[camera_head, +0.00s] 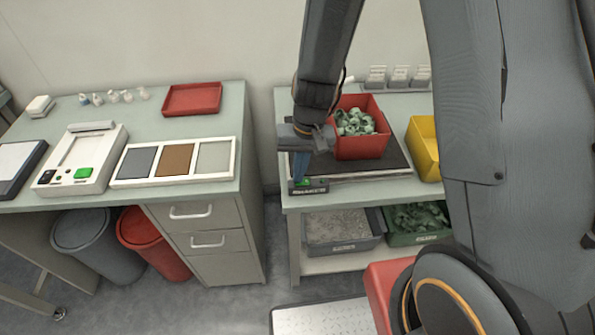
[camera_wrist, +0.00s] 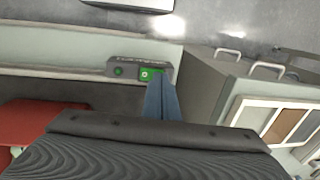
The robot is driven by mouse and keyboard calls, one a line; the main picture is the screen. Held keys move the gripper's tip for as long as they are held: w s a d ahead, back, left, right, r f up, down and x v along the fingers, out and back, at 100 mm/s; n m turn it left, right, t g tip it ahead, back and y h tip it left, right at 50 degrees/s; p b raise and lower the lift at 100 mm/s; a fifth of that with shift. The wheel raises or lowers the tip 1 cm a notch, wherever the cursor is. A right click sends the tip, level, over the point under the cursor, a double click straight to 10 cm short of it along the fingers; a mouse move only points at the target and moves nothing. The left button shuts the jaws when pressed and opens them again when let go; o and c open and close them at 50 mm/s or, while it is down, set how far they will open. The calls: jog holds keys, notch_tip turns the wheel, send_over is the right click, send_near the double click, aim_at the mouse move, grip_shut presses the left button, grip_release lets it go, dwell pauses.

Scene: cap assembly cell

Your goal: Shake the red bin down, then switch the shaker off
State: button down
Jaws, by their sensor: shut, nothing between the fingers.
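The red bin (camera_head: 362,146) stands upright on the shaker's dark plate (camera_head: 392,166) and holds a heap of grey-green caps. The shaker's control box (camera_head: 318,188) is at the plate's front left corner. In the wrist view the control box (camera_wrist: 118,61) carries a round dark green button (camera_wrist: 118,71) and a bright green square switch (camera_wrist: 151,74) with a white mark. My gripper (camera_head: 301,178) is shut and empty, its blue fingers pointing down at the box. In the wrist view my fingertips (camera_wrist: 161,83) are at the bright switch's edge; I cannot tell whether they touch.
A yellow bin (camera_head: 424,150) stands right of the shaker. Grey (camera_head: 340,232) and green (camera_head: 414,224) crates sit on the shelf below. The left bench holds a red tray (camera_head: 192,99), a white device (camera_head: 83,160) and a three-panel frame (camera_head: 173,162). A floor gap separates the benches.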

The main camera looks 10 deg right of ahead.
jog(key=shift+f, duration=0.15)
jog(key=shift+d, duration=0.2)
dwell(0.3)
jog(key=shift+d, duration=0.55)
jog(key=shift+r, duration=0.2)
jog(key=shift+r, duration=0.4)
notch_tip(320, 180, up, 13)
jog(key=a+p, duration=0.1)
jog(key=shift+a+p, duration=0.35)
jog(key=shift+p, duration=0.05)
